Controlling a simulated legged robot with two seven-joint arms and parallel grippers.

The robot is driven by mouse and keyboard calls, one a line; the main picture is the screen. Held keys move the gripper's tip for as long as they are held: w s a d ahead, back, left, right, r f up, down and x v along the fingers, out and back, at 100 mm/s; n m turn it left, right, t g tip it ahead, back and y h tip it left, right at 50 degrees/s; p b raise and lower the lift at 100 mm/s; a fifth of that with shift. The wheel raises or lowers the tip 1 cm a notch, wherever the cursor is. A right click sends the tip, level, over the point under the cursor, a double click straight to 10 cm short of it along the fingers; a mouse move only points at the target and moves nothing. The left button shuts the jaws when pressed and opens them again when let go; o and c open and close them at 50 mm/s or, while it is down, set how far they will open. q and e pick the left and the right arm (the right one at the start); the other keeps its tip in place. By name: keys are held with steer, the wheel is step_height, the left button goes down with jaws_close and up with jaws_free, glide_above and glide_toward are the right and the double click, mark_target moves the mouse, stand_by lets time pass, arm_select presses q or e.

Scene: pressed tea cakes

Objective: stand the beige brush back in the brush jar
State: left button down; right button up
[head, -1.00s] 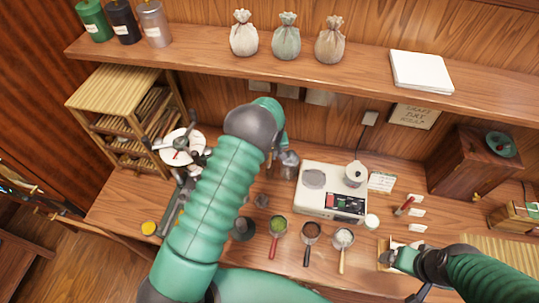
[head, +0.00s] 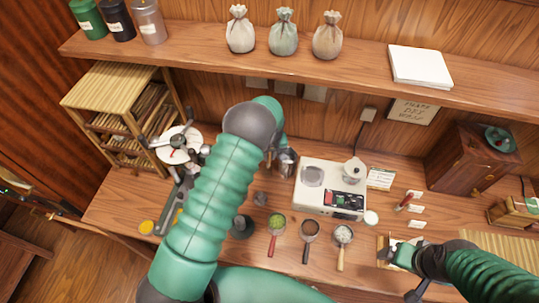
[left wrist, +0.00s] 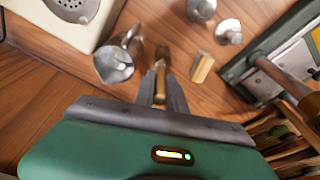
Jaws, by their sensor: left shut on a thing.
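My left gripper (left wrist: 160,84) is shut on a slim brown-beige thing, which I take to be the beige brush (left wrist: 160,72); its far end is small and dim in the left wrist view. A shiny metal vessel (left wrist: 118,60) stands just left of the fingers, apart from them; it may be the brush jar, but I cannot be sure. It also shows in the head view (head: 287,162), beside the left gripper, which my own arm mostly hides. My right gripper (head: 393,256) is at the lower right, over a beige board; its fingers are too small to read.
A white scale (head: 330,188) stands right of the metal vessel. Several handled scoops, including one with green contents (head: 277,221), lie in front. A pale block (left wrist: 202,67) and small metal cups (left wrist: 229,32) lie right of the fingers. A shelf (head: 330,62) runs above.

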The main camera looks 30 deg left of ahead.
arm_select(q)
steer(key=shift+f+b, duration=0.9)
steer(key=shift+f, duration=0.2)
stand_by(0.3)
steer(key=c, duration=1.3)
jaws_free()
steer(key=shift+r, duration=0.1)
steer(key=shift+r, duration=0.4)
steer(key=r+b, duration=0.1)
steer(key=r, duration=0.4)
steer(key=s+d+r+b, duration=0.1)
steer(key=r, duration=0.4)
steer(key=s+r+b, duration=0.1)
steer(key=r+b, duration=0.1)
steer(key=r, duration=0.3)
steer(key=shift+s+d+r, duration=0.15)
steer(key=shift+d+r, duration=0.1)
steer(key=shift+d, duration=0.15)
